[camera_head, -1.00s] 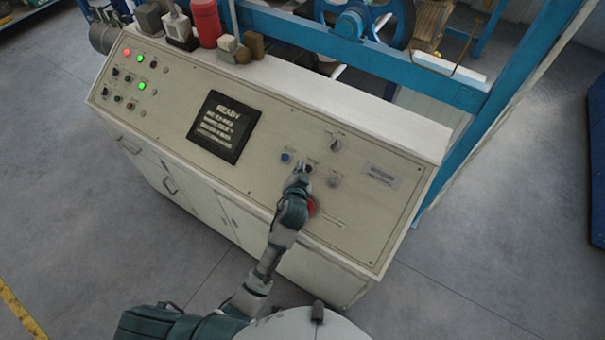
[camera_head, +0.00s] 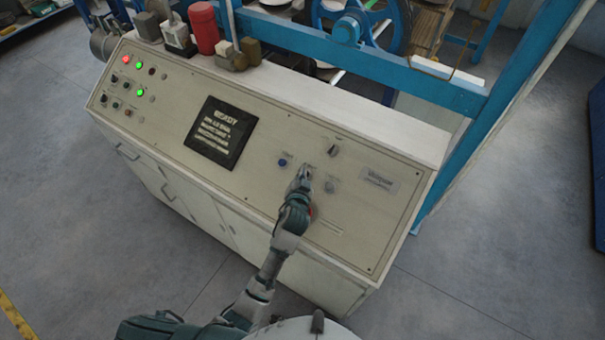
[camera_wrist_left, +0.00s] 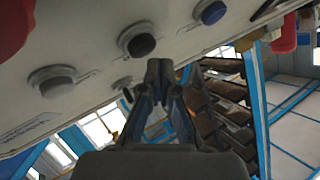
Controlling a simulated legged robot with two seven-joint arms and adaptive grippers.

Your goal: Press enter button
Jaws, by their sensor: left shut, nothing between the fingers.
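The control panel (camera_head: 265,184) carries a blue button (camera_head: 282,162), a grey button (camera_head: 330,186) and a dark knob (camera_head: 333,151). No label on them is legible, so I cannot tell which is the enter button. My left gripper (camera_head: 304,175) is shut and empty, between the blue and grey buttons. In the left wrist view its closed fingertips (camera_wrist_left: 160,70) are just beside the black button (camera_wrist_left: 140,44); contact cannot be told. The blue button (camera_wrist_left: 212,12) and grey button (camera_wrist_left: 55,82) flank the black one there. My right gripper is out of view.
A red stop button (camera_head: 312,211) sits mostly hidden behind my left gripper. A screen (camera_head: 221,133) reading READY is to its left. Lit red and green lamps (camera_head: 139,92) are at the far left. A blue frame (camera_head: 370,65) stands behind the panel.

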